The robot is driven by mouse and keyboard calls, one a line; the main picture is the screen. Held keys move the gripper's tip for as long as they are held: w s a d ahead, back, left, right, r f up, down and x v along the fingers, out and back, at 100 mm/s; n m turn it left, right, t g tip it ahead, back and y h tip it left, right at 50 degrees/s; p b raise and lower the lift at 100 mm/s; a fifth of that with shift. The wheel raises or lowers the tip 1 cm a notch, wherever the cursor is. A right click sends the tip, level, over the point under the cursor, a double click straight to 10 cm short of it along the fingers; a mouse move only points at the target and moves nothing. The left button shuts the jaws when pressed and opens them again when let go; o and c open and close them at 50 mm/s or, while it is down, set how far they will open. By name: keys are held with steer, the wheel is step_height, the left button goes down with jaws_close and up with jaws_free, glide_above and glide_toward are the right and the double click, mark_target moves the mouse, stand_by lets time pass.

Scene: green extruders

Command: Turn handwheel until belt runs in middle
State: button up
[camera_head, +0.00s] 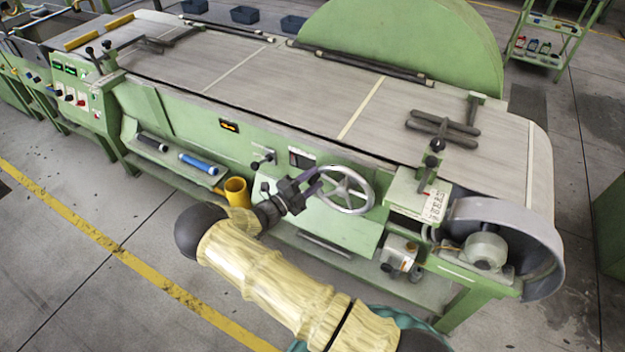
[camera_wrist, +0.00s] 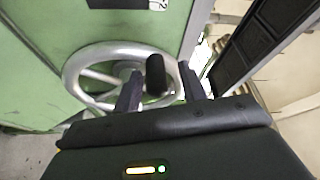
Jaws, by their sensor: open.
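The handwheel (camera_head: 343,188) is a silver spoked wheel on the front of the green machine. In the wrist view the handwheel (camera_wrist: 108,49) shows behind my fingers, with a dark handle grip (camera_wrist: 156,74) standing out from it. My gripper (camera_head: 314,183) is at the left side of the wheel in the head view. In the wrist view my gripper (camera_wrist: 161,84) is open, with one finger on each side of the dark grip. I cannot tell whether either finger touches it. The wide grey belt (camera_head: 290,90) covers the machine top; its exact centring cannot be told.
A yellow cup (camera_head: 237,192) and a blue roll (camera_head: 199,163) sit on the lower shelf left of the wheel. A grey drum guard (camera_head: 535,240) stands at the right end. The floor in front is clear.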

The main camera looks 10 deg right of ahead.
steer(key=b+v, duration=0.2)
steer(key=v, duration=1.5)
steer(key=shift+b, duration=0.4)
steer(key=shift+a, duration=0.15)
steer(key=c, duration=0.5)
steer(key=shift+w+f+m+b, duration=0.2)
steer(key=shift+m+b, duration=0.1)
steer(key=shift+m, duration=0.1)
steer(key=c, duration=0.4)
steer(key=shift+w+f+m+b, duration=0.25)
steer(key=shift+m+b, duration=0.1)
steer(key=shift+m, duration=0.35)
jaws_close()
steer(key=w+f+m+g+h+b, duration=0.1)
steer(key=m+b, duration=0.3)
steer(key=m, duration=0.7)
steer(key=w+f+m+g+h+b, duration=0.1)
steer(key=w+f+m+h+b, duration=0.2)
steer(key=m, duration=0.7)
steer(key=w+f+m+h+b, duration=0.2)
steer(key=f+m+b, duration=0.2)
steer(key=m, duration=0.7)
steer(key=shift+w+f+m+g+b, duration=0.3)
steer(key=shift+g+b, duration=0.1)
steer(key=shift+b, duration=0.45)
